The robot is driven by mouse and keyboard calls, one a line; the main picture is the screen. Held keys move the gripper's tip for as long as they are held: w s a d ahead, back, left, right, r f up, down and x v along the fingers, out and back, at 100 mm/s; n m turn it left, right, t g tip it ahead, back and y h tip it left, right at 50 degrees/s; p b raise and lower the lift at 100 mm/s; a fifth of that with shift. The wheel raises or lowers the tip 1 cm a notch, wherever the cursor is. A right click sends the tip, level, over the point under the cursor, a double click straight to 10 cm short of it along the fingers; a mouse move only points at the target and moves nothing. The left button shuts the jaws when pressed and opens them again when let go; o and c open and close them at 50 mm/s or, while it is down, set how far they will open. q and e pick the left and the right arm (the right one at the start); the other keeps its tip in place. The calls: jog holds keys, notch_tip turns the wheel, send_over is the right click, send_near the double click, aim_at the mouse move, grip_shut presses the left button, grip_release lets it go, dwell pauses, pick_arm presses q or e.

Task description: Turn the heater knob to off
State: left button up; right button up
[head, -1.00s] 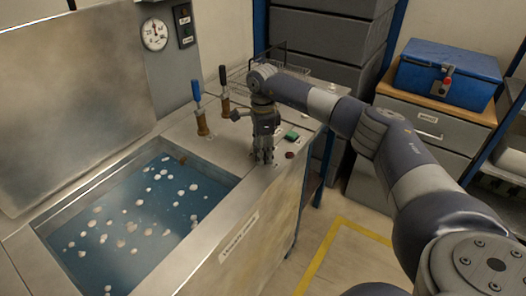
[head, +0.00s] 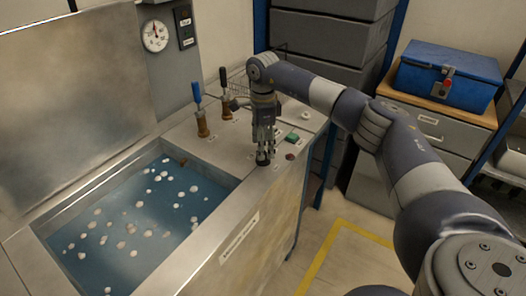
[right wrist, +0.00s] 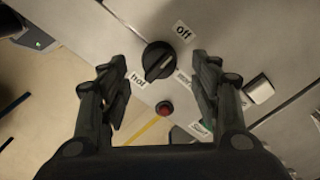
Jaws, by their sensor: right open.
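The heater knob (right wrist: 159,62) is round and black with a pale pointer line, on the metal bench top in the right wrist view. An "off" label (right wrist: 183,33) is at its upper right and a "hot" label (right wrist: 138,78) at its lower left. The pointer line runs slantwise between lower left and upper right; I cannot tell which end marks the setting. My right gripper (right wrist: 158,88) is open, its fingers on either side of the knob in the picture and not closed on it. In the head view the right gripper (head: 264,155) points down over the bench's front edge. My left gripper is out of view.
A red button (right wrist: 165,108) is close to the knob. A green switch (head: 291,139) is right of the gripper. Two upright valve handles (head: 199,108) stand behind left. The open water bath (head: 215,178) with white balls lies to the left.

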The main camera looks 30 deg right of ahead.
notch_tip(320, 180, up, 8)
jog(key=shift+r, duration=0.25)
jog(key=shift+f, duration=0.1)
dwell(0.4)
